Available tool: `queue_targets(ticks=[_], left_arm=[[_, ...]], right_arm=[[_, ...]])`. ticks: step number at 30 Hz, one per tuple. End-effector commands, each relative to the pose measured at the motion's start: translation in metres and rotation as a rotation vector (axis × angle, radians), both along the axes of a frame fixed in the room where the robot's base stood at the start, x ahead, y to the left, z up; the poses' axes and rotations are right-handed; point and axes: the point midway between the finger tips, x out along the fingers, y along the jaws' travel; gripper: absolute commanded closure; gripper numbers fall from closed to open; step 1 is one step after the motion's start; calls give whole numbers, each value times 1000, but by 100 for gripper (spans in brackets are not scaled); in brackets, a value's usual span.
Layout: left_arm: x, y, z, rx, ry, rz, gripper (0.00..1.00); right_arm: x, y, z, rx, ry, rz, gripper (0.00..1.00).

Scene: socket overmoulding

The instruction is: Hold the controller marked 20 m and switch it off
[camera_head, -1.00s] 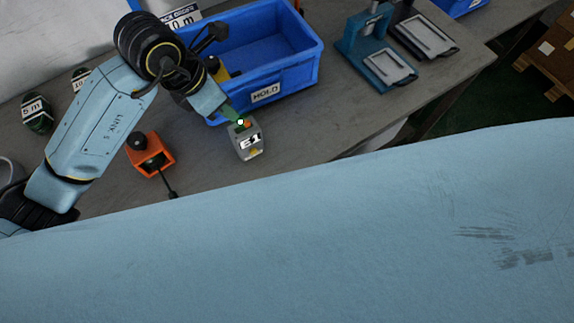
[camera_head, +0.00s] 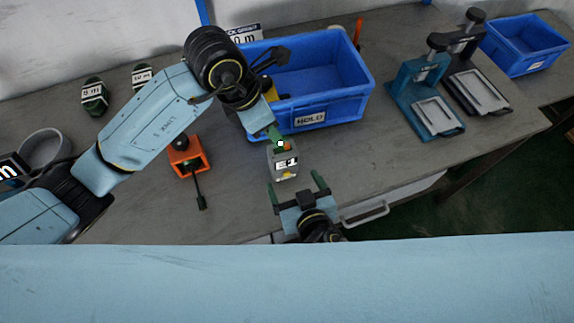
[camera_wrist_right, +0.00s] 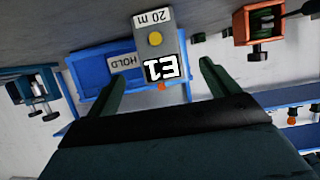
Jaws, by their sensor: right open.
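The grey controller (camera_head: 283,163) with an E1 display stands upright at the bench front. In the right wrist view, the controller (camera_wrist_right: 157,45) appears inverted, with a 20 m label, a yellow button and an orange part near its top. My left gripper (camera_head: 277,136) has its green fingertips at the controller's top; I cannot tell whether they touch it or how far apart they are. My right gripper (camera_head: 297,184) is open and empty, in front of the controller. Its two fingers also show in the right wrist view (camera_wrist_right: 164,73), apart, pointing towards the controller.
A blue bin (camera_head: 345,105) labelled HOLD stands just behind the controller. An orange box (camera_head: 190,158) with a dark lever is to the left. Two clamp presses (camera_head: 425,100) stand right of the bin. Bench space between controller and presses is clear.

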Motion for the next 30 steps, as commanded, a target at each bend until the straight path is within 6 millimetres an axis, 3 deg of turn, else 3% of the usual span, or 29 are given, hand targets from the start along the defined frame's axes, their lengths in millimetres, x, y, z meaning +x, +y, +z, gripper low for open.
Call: queue_targets(ticks=[6, 15, 30], left_arm=[[0, 0, 0, 0, 0, 0, 64], [0, 0, 0, 0, 0, 0, 64], [0, 0, 0, 0, 0, 0, 64]], right_arm=[[41, 12, -17, -1, -1, 0, 13], [79, 24, -34, 1, 1, 0, 13], [89, 26, -39, 1, 2, -1, 14]])
